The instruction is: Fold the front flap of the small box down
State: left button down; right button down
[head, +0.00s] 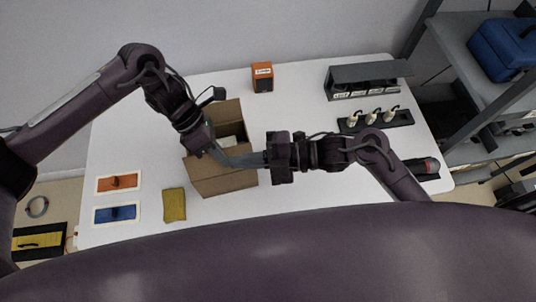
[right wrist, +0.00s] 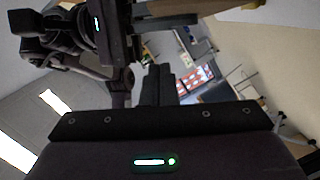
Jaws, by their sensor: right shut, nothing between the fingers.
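The small brown cardboard box (head: 226,184) stands on the white table, left of the middle, in the head view. Its top is partly open, with a flap (head: 228,110) raised at the back and a dark gap inside. My arms hide much of its front top edge, so I cannot tell the front flap's angle. My right gripper (head: 222,156) reaches in from the right, shut and empty, over the front of the box. Its closed fingers (right wrist: 158,86) show in the right wrist view. My left gripper (head: 207,150) points down at the box's left front; its fingers are hidden.
An orange pad (head: 119,182), a blue pad (head: 117,214) and a yellow cloth-like piece (head: 174,205) lie left of the box. An orange block (head: 262,77) stands behind. A grey bin unit (head: 365,80) and a black strip with white pieces (head: 375,120) are at right.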

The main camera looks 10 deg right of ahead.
aim_at(228, 149)
jog(key=shift+w+a+f, duration=0.15)
jog(key=shift+w+f, duration=0.2)
jog(key=shift+w, duration=0.25)
jog(key=shift+w+a+f, duration=0.2)
jog(key=shift+w+f, duration=0.1)
jog(key=shift+w, duration=0.3)
jog(key=shift+w+a+f, duration=0.15)
jog(key=shift+w+f, duration=0.2)
jog(key=shift+w, duration=0.25)
jog(key=shift+w+f, duration=0.2)
jog(key=shift+w, duration=0.2)
pick_arm(q)
jog(key=shift+s+d+r, duration=0.1)
jog(key=shift+s+d, duration=0.05)
pick_arm(e)
jog(key=shift+w+d+f+m, duration=0.1)
jog(key=shift+w+m, duration=0.1)
jog(key=shift+m, duration=0.1)
pick_arm(q)
jog(key=c, duration=1.6)
grip_release()
jog(key=shift+c, duration=0.2)
pick_arm(e)
jog(key=shift+w+f, duration=0.1)
